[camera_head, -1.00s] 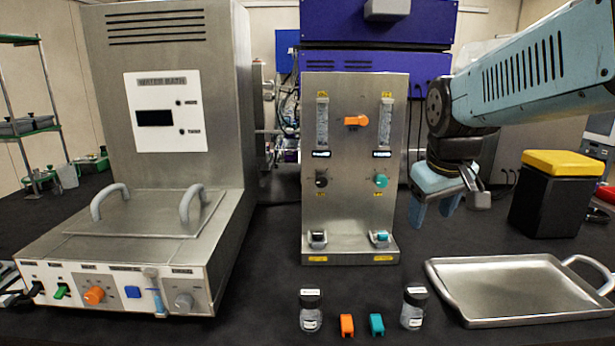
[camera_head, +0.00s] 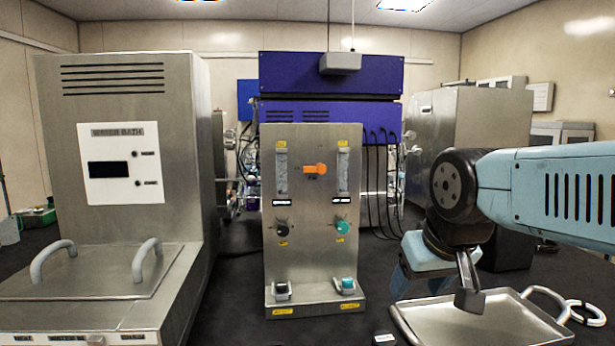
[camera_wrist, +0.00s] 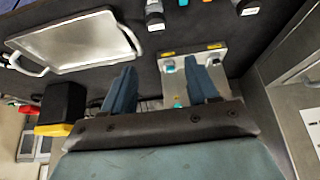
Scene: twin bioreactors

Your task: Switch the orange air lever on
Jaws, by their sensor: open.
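The orange air lever (camera_head: 315,169) is on the upper middle of the upright steel panel (camera_head: 312,262), between two clear flow tubes. Its handle lies roughly horizontal in the head view. My gripper (camera_head: 425,290) is to the right of the panel and lower than the lever, above the steel tray's left end. In the wrist view my gripper (camera_wrist: 163,88) shows two blue fingers spread apart with nothing between them. The panel's foot shows beyond the fingers there. The lever cannot be made out in the wrist view.
A black knob (camera_head: 283,228) and a teal knob (camera_head: 343,227) sit below the lever. The water bath (camera_head: 180,150) stands to the left. A steel tray (camera_head: 500,325) lies at the right, with a yellow-topped black box (camera_wrist: 62,105) beyond it.

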